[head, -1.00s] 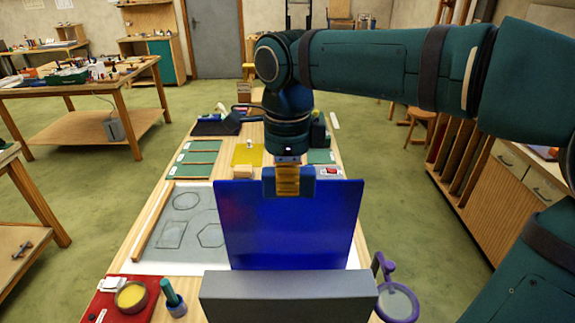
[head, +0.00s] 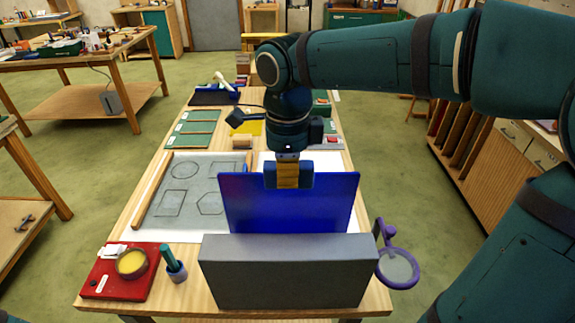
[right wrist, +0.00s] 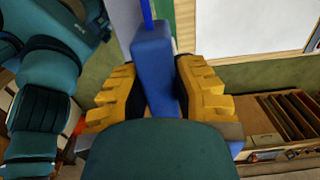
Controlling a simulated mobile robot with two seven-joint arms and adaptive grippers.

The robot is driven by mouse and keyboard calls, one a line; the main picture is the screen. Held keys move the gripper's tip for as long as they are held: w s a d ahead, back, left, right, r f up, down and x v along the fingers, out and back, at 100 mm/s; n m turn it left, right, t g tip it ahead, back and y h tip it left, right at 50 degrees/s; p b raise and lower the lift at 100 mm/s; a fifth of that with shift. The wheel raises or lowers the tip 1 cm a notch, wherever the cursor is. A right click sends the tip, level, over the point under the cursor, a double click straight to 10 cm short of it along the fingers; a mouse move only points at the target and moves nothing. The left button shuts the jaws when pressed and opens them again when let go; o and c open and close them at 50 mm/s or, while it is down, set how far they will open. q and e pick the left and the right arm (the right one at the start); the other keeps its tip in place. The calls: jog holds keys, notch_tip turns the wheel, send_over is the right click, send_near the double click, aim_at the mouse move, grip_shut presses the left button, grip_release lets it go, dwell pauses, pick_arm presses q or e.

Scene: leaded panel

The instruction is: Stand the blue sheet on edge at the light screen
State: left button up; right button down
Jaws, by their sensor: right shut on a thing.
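The blue sheet (head: 290,205) stands upright in the head view, with its lower part hidden behind a grey box (head: 288,270). The box appears to be the back of the light screen. My right gripper (head: 288,176) is shut, from above, on a blue block (head: 305,174) at the middle of the sheet's top edge. In the right wrist view the block (right wrist: 153,60) sits between my yellow fingers. Whether the sheet's bottom edge touches the bench or the screen is hidden. My left gripper is not in view.
On the bench, a patterned drawing (head: 190,190) lies left of the sheet. A red tray (head: 115,275) with a yellow dish (head: 132,264) and a green-handled tool in a cup (head: 174,268) are at front left. A purple-framed magnifier (head: 397,267) is right of the screen.

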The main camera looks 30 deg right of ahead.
aim_at(288, 200)
jog(key=shift+f+b, duration=2.9)
jog(key=shift+f, duration=1)
jog(key=c, duration=0.8)
grip_release()
jog(key=shift+f, duration=0.1)
notch_tip(288, 200, up, 12)
jog(key=shift+r, duration=0.1)
